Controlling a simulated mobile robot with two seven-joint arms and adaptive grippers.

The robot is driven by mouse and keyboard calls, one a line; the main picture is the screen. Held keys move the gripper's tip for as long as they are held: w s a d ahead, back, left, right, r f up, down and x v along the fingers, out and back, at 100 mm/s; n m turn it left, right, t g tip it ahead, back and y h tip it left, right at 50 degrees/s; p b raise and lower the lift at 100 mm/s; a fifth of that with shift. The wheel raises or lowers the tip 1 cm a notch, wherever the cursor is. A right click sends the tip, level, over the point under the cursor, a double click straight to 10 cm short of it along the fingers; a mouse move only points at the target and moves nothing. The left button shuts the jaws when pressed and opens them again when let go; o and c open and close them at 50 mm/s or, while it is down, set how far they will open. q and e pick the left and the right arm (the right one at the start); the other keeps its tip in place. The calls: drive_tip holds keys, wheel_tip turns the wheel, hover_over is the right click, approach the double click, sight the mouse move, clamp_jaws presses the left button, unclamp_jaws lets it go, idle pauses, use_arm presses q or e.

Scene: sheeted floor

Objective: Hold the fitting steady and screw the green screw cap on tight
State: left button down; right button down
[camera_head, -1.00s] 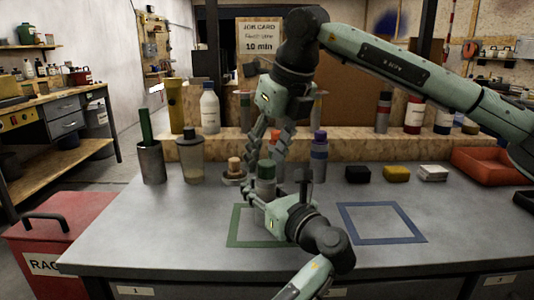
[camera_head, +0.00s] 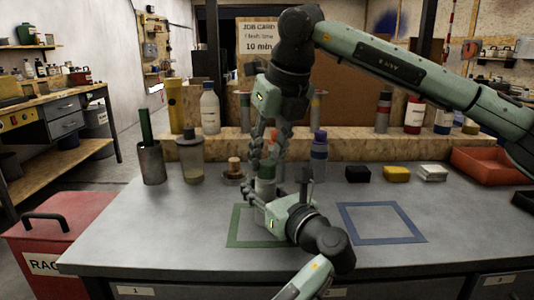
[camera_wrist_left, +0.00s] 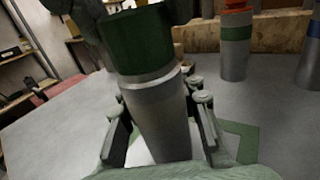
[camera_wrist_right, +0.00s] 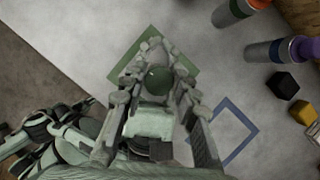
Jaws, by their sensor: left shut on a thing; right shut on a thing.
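The fitting (camera_wrist_left: 160,115) is a grey cylinder standing upright at the green square outline (camera_head: 238,226); its lower end is hidden. My left gripper (camera_head: 262,198) is shut on its body, with a finger on each side in the left wrist view. The dark green screw cap (camera_wrist_left: 137,42) sits on top of the fitting, and shows as a round top in the right wrist view (camera_wrist_right: 157,80). My right gripper (camera_head: 262,160) comes from above and is shut on the cap. I cannot tell how far the cap is threaded.
Behind stand an orange-capped bottle (camera_wrist_left: 236,45) and a purple-capped bottle (camera_head: 319,152). To the left are a capped jar (camera_head: 191,158) and a cup (camera_head: 150,163). Black, yellow and white blocks (camera_head: 396,174) and a blue square outline (camera_head: 383,222) lie right, with free table around.

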drive_tip(key=m+h, duration=0.1)
drive_tip(key=m, duration=0.2)
drive_tip(key=c, duration=1.5)
unclamp_jaws()
drive_tip(key=shift+m+t, duration=0.3)
drive_tip(key=shift+m, duration=0.4)
drive_tip(key=o, duration=0.4)
drive_tip(key=shift+o, duration=0.2)
drive_tip(key=v, duration=1.2)
drive_tip(key=shift+a, duration=0.15)
use_arm(q)
drive_tip(key=c, duration=1.4)
unclamp_jaws()
drive_tip(key=shift+r, duration=0.1)
drive_tip(key=o, duration=0.4)
